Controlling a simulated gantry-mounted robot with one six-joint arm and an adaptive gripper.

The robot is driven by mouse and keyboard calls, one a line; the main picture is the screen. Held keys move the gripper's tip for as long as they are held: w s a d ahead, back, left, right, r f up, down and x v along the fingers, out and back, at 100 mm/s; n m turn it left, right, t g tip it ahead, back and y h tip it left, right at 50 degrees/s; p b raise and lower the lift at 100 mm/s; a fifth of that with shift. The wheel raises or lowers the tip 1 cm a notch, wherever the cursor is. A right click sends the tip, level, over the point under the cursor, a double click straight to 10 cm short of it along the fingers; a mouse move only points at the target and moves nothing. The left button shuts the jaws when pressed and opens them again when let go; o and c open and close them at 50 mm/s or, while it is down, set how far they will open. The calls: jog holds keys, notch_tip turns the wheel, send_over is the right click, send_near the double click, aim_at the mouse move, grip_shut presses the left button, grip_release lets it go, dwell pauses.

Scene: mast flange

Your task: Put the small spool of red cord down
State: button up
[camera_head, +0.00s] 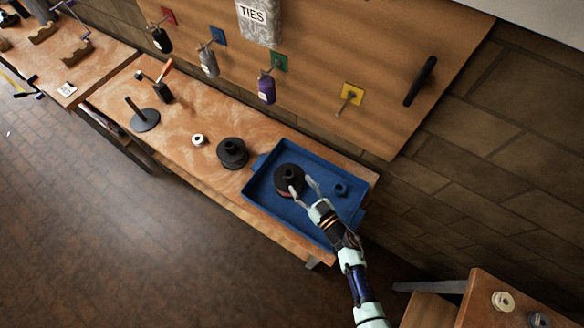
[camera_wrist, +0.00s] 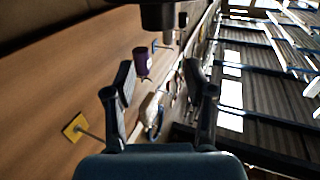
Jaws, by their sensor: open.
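A dark spool (camera_head: 288,178) with a raised hub and a little red showing at its lower edge stands in the blue tray (camera_head: 252,190). The red suggests the red cord, but most of its side is hidden. My gripper (camera_head: 302,186) is at the spool's right side, its fingers apart. One fingertip overlaps the spool's edge in the picture; I cannot tell whether it touches. In the wrist view my two fingers (camera_wrist: 158,85) are spread with nothing clearly between them. A dark cylinder (camera_wrist: 158,14) hangs in at the top edge there; I cannot tell what it is.
A small blue ring-shaped piece (camera_head: 341,189) is in the tray's right part. A black spool (camera_head: 232,152), a white roll (camera_head: 197,140) and a black post stand (camera_head: 145,119) are to the left on the bench. The yellow-plated hook (camera_head: 349,96) is empty; a purple spool (camera_head: 266,89) hangs nearby.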

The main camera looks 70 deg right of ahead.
jog(key=v, duration=0.4)
jog(key=shift+s+a, duration=0.1)
jog(key=shift+s, duration=0.05)
jog(key=w+d+r+g+h, duration=0.1)
jog(key=w+d+r, duration=0.2)
jog(key=r, duration=0.2)
jog(key=w+d+r+h, duration=0.1)
jog(key=w+d+r, duration=0.15)
jog(key=r, duration=0.25)
jog(key=w+a+r+m, duration=0.1)
jog(key=w+a+r, duration=0.3)
jog(key=w+r, duration=0.65)
jog(key=w+a+r+n+y, duration=0.2)
jog(key=a+r+y, duration=0.1)
jog(key=a, duration=0.5)
jog(key=w+a+r+n+y, duration=0.1)
jog(key=w+a+r+y, duration=0.15)
jog(key=a, duration=0.45)
jog(key=w+a+r+n+y, duration=0.2)
jog(key=a+r+y, duration=0.1)
jog(key=a, duration=0.5)
jog(key=s+a+r+n+y, duration=0.1)
jog(key=s+a+n+y, duration=0.1)
jog(key=a, duration=0.8)
jog(key=shift+s+n+g+y, duration=0.25)
jog(key=shift+n+y, duration=0.45)
jog(key=shift+y, duration=0.45)
jog(key=shift+r, duration=0.1)
